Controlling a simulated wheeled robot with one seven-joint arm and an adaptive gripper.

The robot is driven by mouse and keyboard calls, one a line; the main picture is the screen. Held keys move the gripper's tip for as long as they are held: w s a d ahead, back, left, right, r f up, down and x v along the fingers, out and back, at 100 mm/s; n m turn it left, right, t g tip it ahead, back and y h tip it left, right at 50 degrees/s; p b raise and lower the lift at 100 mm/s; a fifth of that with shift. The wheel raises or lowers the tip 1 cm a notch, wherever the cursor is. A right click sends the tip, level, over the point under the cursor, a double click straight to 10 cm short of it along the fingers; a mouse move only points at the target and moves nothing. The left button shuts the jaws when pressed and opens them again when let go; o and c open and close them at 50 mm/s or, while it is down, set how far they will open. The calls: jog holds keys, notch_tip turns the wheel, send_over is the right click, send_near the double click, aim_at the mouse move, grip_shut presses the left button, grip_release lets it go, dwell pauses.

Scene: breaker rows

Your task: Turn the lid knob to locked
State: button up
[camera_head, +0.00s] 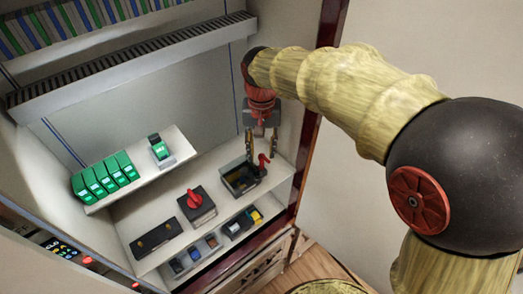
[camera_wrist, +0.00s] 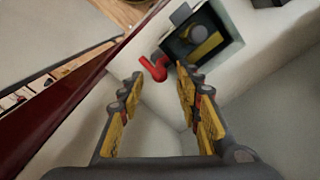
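A red bent handle (camera_head: 263,161) stands at the right side of a dark box (camera_head: 240,184) on the shelf; I take it as the lid knob. It also shows as a red hook shape in the wrist view (camera_wrist: 154,68), beside the box (camera_wrist: 205,57), which holds a grey round part and a yellow part. I cannot tell whether the knob is at locked.
A red rotary switch on a dark block (camera_head: 196,203) and a black plate (camera_head: 156,238) lie left of the box. Several green breakers (camera_head: 104,177) and one separate (camera_head: 160,150) sit on the upper shelf. Small modules (camera_head: 195,254) line the lower row. A dark red cabinet edge (camera_head: 311,125) is close on the right.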

notch_tip(320, 180, up, 11)
dwell(0.4)
dwell(0.4)
jog(key=n, duration=0.2)
send_over(263, 155)
jog(key=shift+t, duration=0.3)
notch_tip(263, 155, down, 4)
jog(key=shift+s, duration=0.1)
jog(key=s+d+f+t+b, duration=0.1)
jog(key=s+d+f+b, duration=0.4)
jog(key=f+b, duration=0.3)
jog(key=s+d+f+t+b, duration=0.2)
jog(key=s+d+f+b, duration=0.3)
jog(key=s+f+b, duration=0.3)
jog(key=s+d+f+m+t+b, duration=0.1)
jog(key=s+d+f+t+b, duration=0.1)
jog(key=s+d+f+b, duration=0.2)
jog(key=shift+s+d+f+b, duration=0.4)
jog(key=shift+s+f+b, duration=0.8)
jog(key=shift+f+b, duration=1.45)
jog(key=shift+r, duration=0.3)
jog(key=shift+c, duration=0.5)
